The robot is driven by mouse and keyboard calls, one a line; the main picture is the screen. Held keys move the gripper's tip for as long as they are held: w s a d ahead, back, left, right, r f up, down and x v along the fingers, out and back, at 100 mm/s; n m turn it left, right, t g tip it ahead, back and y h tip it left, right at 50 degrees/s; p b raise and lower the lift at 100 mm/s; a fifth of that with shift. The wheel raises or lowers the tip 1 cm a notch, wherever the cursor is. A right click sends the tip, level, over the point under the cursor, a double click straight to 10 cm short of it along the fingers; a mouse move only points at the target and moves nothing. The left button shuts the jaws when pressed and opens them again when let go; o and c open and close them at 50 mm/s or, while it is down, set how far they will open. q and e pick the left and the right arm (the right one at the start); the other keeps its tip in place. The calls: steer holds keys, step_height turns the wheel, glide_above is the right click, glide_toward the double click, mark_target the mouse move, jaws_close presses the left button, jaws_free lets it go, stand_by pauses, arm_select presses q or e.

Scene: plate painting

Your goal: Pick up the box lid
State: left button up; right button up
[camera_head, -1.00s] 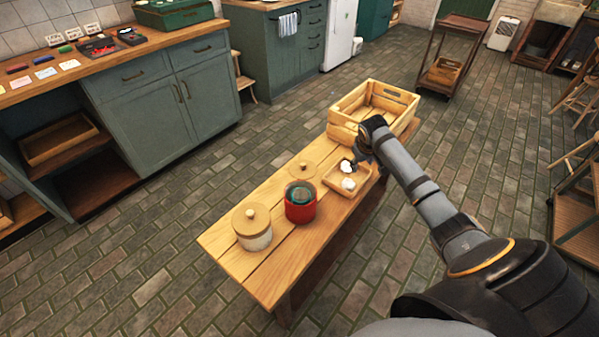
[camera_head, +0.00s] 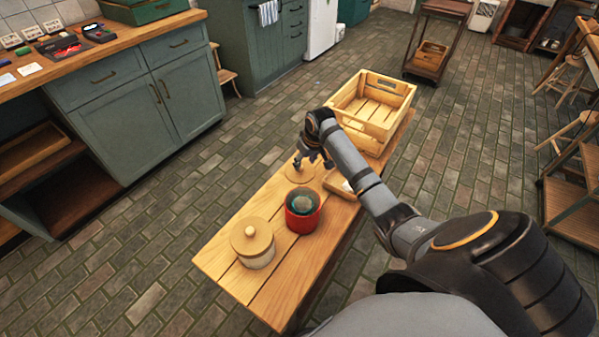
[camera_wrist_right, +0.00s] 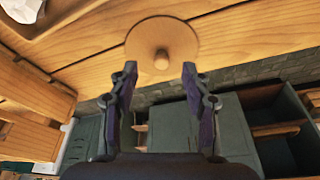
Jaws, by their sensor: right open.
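A round wooden lid with a small knob (camera_head: 299,177) lies flat on the wooden bench (camera_head: 222,262), behind the open red pot (camera_head: 303,222). The lid also shows in the right wrist view (camera_wrist_right: 150,30), with its knob just beyond and between the fingertips. My right gripper (camera_head: 308,160) is open and empty, close to the lid and partly hiding it in the head view. In the right wrist view my right gripper (camera_wrist_right: 160,75) has its two fingers apart on either side of the knob, not touching it. My left gripper is not in view.
A white jar with a wooden lid (camera_head: 252,240) stands at the bench's near end. A small tray (camera_head: 340,190) sits right of the red pot, partly hidden by my arm. A slatted crate (camera_head: 374,98) stands at the far end. Green cabinets (camera_head: 140,110) are at left.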

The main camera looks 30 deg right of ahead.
mark_target(301, 168)
steer(key=x, duration=0.4)
steer(key=shift+w+a+b, duration=0.15)
steer(key=shift+w+b, duration=0.25)
steer(key=shift+w+f, duration=0.15)
steer(key=shift+f, duration=0.2)
steer(key=shift+c, duration=0.3)
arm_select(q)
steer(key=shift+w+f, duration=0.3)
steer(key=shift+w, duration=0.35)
arm_select(e)
jaws_close()
